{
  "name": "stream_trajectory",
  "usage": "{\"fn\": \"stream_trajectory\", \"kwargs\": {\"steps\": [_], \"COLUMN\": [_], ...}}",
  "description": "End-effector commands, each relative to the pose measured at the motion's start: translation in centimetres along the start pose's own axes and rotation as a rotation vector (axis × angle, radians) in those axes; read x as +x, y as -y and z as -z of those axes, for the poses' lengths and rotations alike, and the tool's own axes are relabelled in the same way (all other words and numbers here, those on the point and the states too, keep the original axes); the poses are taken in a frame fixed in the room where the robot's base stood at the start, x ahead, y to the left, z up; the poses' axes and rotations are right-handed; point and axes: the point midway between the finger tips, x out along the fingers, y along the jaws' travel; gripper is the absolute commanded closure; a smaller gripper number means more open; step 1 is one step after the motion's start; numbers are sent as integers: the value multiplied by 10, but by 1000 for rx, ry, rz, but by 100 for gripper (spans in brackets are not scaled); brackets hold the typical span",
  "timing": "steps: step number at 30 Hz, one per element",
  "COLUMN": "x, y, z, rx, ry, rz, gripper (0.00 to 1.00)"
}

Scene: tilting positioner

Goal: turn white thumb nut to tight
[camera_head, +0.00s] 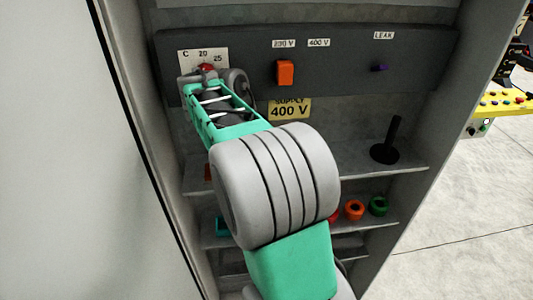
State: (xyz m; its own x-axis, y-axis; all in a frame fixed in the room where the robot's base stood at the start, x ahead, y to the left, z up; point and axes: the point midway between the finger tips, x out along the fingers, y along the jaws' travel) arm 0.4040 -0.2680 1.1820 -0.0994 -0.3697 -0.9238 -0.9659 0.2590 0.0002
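I see no white thumb nut and no "tight" mark in the head view. My gripper (206,76) is at the upper left of the dark panel (345,65), in front of a plate (190,55) marked "C 20 25". A red knob (206,67) shows just beyond the gripper's end, partly hidden by it. I cannot tell whether the fingers touch the knob or how far apart they are. My forearm covers the middle of the view and hides part of the shelves.
A black lever (388,145) stands on the upper shelf. Orange (354,209) and green (378,205) rings lie lower. A cabinet wall (60,150) bounds the left.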

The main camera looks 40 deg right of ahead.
Motion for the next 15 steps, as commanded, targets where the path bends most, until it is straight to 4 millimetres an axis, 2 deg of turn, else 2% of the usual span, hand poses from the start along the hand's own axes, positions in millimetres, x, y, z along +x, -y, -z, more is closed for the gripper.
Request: {"fn": "stream_trajectory", "kwargs": {"steps": [14,15], "x": [0,0], "y": [0,0], "z": [0,0], "rx": [18,18], "ry": [0,0], "rz": [-6,-6], "gripper": [100,62]}}
